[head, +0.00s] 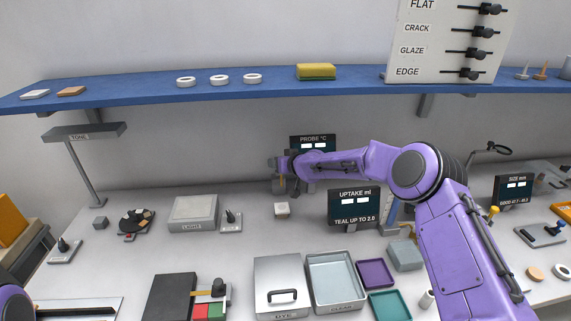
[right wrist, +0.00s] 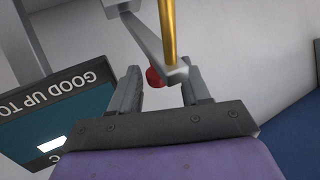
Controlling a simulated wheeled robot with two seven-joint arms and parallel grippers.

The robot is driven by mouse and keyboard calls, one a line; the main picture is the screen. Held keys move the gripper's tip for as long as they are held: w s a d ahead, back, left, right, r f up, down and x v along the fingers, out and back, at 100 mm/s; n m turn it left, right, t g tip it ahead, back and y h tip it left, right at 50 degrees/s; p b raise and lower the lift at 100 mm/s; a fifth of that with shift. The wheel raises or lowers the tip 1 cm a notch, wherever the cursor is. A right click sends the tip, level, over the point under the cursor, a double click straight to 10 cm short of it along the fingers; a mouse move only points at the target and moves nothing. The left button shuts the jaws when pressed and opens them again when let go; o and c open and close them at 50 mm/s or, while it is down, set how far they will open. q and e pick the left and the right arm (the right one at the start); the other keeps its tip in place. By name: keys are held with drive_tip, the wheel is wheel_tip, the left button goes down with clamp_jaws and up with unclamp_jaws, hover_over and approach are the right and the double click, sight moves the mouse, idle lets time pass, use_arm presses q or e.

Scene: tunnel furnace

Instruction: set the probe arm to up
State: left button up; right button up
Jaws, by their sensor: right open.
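The probe station's dark display (head: 312,143), labelled PROBE °C, stands at the back of the bench, partly hidden by my right arm. In the right wrist view the probe arm (right wrist: 152,40) is a slanted grey link with a gold rod (right wrist: 168,28) and a red knob (right wrist: 154,77) near its end. My right gripper (right wrist: 162,82) is open, with the red knob between its fingertips in the picture; I cannot tell whether they touch it. In the head view the right gripper (head: 277,174) covers most of the probe. My left gripper is not in view.
A small pale block (head: 282,209) lies below the right gripper. The UPTAKE display (head: 355,207) stands just right of it, under my forearm. A blue shelf (head: 290,84) runs above.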

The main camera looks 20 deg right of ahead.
use_arm(q)
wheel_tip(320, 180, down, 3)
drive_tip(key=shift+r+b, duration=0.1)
drive_tip(key=shift+b, duration=1.15)
use_arm(e)
drive_tip(key=v, duration=0.9)
drive_tip(key=shift+s+d+r, duration=0.15)
drive_tip(key=shift+s, duration=0.15)
